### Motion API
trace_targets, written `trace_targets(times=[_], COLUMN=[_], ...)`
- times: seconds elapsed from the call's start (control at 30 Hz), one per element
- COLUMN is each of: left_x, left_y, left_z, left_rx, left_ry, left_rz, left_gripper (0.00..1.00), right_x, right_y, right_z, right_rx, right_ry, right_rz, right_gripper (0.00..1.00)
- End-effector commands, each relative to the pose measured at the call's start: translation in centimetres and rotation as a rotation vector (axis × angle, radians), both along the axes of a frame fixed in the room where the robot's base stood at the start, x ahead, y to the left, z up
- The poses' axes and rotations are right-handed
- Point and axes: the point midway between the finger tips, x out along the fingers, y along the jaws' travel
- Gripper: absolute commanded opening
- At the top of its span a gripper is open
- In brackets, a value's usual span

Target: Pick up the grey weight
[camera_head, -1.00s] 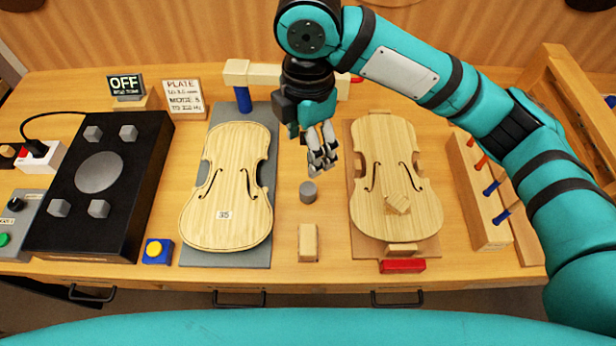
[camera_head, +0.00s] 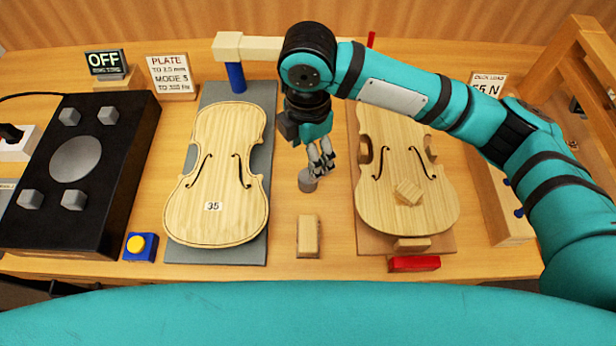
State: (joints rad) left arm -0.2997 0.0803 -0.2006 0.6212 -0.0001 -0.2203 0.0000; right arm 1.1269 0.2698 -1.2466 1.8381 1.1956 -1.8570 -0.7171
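The grey weight (camera_head: 307,183) is a small cylinder standing upright on the bench between the two violin plates. My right gripper (camera_head: 322,171) points down just above and slightly right of it in the picture, and its fingertips overlap the weight's top right edge. Whether they touch it, I cannot tell. The fingers lie close together from this angle, so their opening is unclear. My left gripper is out of view.
A violin plate marked 35 (camera_head: 215,205) lies left, another plate (camera_head: 405,205) right. A wooden block (camera_head: 308,236) stands in front of the weight. A black panel (camera_head: 85,225) with grey blocks is at far left. A wooden bar (camera_head: 255,48) crosses behind.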

Motion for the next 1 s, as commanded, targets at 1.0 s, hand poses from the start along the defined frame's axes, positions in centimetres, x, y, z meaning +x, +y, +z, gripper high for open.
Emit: trace_targets(times=[1.0], left_x=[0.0], left_y=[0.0], left_z=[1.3], left_rx=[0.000], left_ry=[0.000], left_rz=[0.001], left_gripper=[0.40], right_x=[-0.1], right_y=[-0.1], right_z=[-9.7], right_rx=[0.000], right_ry=[-0.001], right_rz=[0.000], right_gripper=[0.67])
